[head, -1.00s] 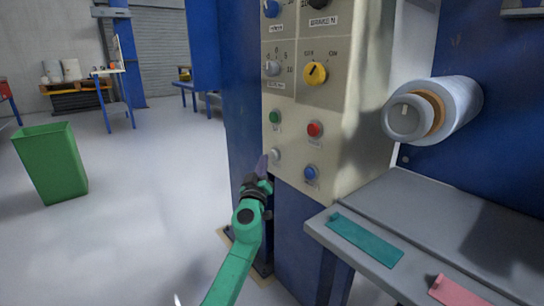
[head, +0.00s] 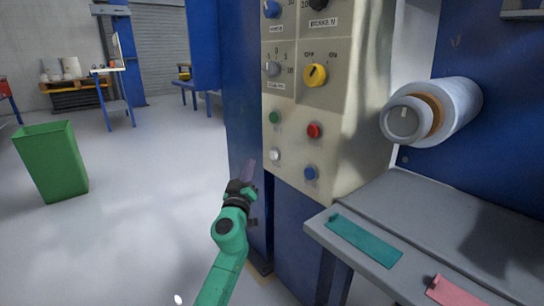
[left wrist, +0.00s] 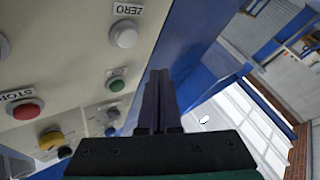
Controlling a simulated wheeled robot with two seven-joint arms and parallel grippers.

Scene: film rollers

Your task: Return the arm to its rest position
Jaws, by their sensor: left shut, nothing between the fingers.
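My left arm comes in from the bottom of the head view, green with a dark wrist. Its left gripper (head: 247,170) is in front of the blue machine column, to the left of the control panel (head: 345,130) and apart from it. The fingers are shut and empty. In the left wrist view the two dark fingers (left wrist: 158,100) lie together, with the panel on the left side. The white button (head: 275,155) on the panel is fully visible; it also shows in the left wrist view (left wrist: 124,35) beside a ZERO label. My right gripper is not in view.
The panel also carries a green button (head: 274,118), a red button (head: 314,130), a blue button (head: 311,173) and a yellow knob (head: 315,75). A grey table (head: 400,205) and a film roll (head: 460,110) are at right. A green bin (head: 50,160) stands on open floor at left.

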